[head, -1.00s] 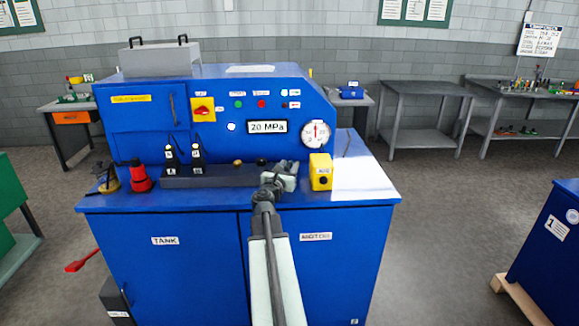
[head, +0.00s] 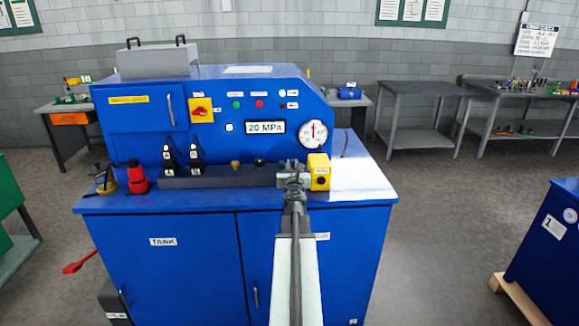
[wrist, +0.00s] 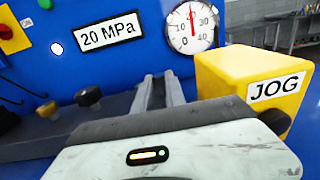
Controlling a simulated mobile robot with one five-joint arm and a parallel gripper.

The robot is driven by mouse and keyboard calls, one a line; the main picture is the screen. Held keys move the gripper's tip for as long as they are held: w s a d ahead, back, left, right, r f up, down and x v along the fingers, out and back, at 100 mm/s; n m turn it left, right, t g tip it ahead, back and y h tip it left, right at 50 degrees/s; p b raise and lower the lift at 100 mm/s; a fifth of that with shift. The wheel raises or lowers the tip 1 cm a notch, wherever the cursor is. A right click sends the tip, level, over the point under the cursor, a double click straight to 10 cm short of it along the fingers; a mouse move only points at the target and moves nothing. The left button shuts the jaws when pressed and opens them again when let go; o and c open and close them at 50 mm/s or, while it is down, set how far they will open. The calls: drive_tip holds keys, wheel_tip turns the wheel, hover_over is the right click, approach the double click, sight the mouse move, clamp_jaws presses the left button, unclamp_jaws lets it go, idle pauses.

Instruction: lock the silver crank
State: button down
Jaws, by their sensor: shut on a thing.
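My gripper (head: 294,167) is at the right end of the dark block (head: 215,178) on the blue machine's top, just left of the yellow JOG box (head: 319,172). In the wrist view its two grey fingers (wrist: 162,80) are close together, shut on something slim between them. I take this to be the silver crank, but the fingers and wrist hide it, and I cannot make out its shape or angle. No other silver crank shows clearly. The JOG box (wrist: 245,85) stands close to the right of the fingers in the wrist view.
A black knob (head: 259,162) and a brass knob (head: 235,164) stand left of my gripper. Further left are two black-handled levers (head: 182,157) and a red part (head: 137,180). The gauge (head: 313,133) and the 20 MPa display (head: 264,127) are behind. The top right of JOG is clear.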

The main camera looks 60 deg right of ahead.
drive_tip(key=shift+d+n+t+y, duration=0.1)
drive_tip(key=shift+n+t+y, duration=0.2)
drive_tip(key=shift+n+t, duration=0.15)
drive_tip(key=c, duration=1.4)
unclamp_jaws()
drive_tip(key=shift+o, duration=0.2)
